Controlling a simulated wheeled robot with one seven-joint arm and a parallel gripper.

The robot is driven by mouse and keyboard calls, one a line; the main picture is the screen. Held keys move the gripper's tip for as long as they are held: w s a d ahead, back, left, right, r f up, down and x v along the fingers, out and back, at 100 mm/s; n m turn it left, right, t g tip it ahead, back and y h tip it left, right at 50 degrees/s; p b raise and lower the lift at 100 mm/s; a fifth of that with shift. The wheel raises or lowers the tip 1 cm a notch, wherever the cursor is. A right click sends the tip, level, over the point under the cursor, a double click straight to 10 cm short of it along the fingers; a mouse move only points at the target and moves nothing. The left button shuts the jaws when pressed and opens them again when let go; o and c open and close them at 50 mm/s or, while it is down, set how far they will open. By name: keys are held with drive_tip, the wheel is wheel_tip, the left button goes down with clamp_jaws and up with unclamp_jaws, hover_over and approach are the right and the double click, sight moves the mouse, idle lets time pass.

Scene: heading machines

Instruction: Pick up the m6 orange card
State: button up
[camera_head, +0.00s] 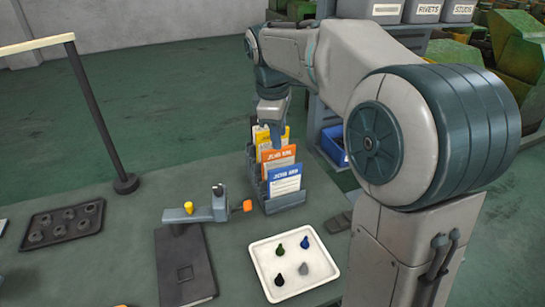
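The orange card (279,156) stands upright in the middle of a grey slotted holder (286,203). A blue card (285,180) stands in front of it and covers its lower part. A yellow card (262,139) stands behind it. The print on the cards is too small to read surely. My gripper (274,130) points down from above at the back of the holder, close to the yellow card and the top of the orange card. Its fingertips are small and partly hidden, so I cannot tell whether they touch a card.
A gauge-like device with an orange knob (247,206) stands left of the holder. A white tray (262,262) with several small coloured pieces lies in front. A dark plate (183,265), a dark tray (64,240) and a post (101,130) are left. A blue bin (333,147) is behind right.

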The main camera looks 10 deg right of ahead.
drive_tip(key=w+n, duration=0.4)
drive_tip(key=w, duration=0.3)
drive_tip(key=n+g+y, duration=0.1)
drive_tip(key=n, duration=0.2)
hover_over(271, 158)
drive_tip(key=d, duration=0.3)
drive_tip(key=f, duration=0.9)
drive_tip(key=shift+w+p, duration=0.3)
drive_tip(key=shift+w, duration=0.1)
drive_tip(key=shift+w+a+f+p, duration=0.15)
drive_tip(key=shift+f+p, duration=0.2)
drive_tip(key=shift+f, duration=1)
drive_tip(key=shift+s+a+f+p, duration=0.1)
drive_tip(key=shift+f+p, duration=0.25)
drive_tip(key=shift+f, duration=1)
drive_tip(key=shift+c, duration=0.2)
clamp_jaws()
